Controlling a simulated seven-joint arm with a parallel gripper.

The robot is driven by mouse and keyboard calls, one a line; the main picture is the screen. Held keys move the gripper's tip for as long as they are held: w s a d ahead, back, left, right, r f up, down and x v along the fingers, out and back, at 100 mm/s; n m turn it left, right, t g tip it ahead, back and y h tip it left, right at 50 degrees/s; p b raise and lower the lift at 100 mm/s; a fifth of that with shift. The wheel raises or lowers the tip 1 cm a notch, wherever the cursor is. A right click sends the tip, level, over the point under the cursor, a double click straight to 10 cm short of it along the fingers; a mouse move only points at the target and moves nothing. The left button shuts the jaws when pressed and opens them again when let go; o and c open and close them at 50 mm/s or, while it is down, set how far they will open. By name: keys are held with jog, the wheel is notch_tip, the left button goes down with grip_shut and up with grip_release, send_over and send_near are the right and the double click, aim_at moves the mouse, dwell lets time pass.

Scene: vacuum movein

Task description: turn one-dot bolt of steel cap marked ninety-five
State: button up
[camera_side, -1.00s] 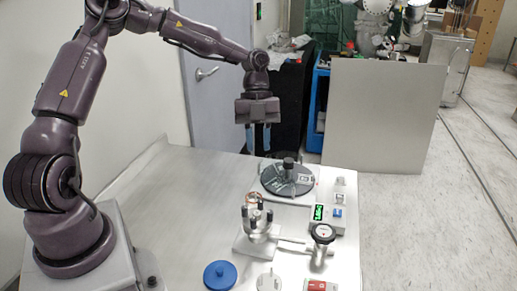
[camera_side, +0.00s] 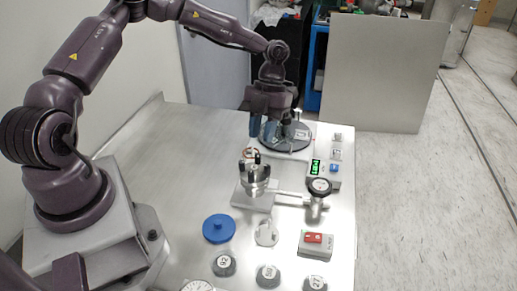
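Dark round caps with white number labels stand at the front edge: a left one (camera_side: 224,265), a middle one (camera_side: 268,275) and a right one (camera_side: 315,284). Their numbers are too small to read surely. My gripper (camera_side: 272,130) points down, above and behind the fixture, in front of the dark disc. Its blue fingers look apart, and I see nothing between them.
The dark disc (camera_side: 274,138) lies behind the fixture, partly hidden by my gripper. A round gauge (camera_side: 319,186) and a box with a green display (camera_side: 316,167) stand to the right. A blue lid (camera_side: 219,228) and a red switch box (camera_side: 313,239) lie in front. The table's left side is clear.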

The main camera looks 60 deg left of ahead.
aim_at(258, 153)
jog(key=x, duration=0.5)
grip_shut()
jog(key=shift+a+n, duration=0.1)
jog(key=shift+n, duration=0.2)
jog(key=n+t+h, duration=0.1)
jog(key=n, duration=0.2)
jog(key=shift+s+n+t+h, duration=0.1)
jog(key=shift+n+t+h, duration=0.45)
jog(key=shift+n, duration=1.45)
jog(key=shift+t, duration=0.25)
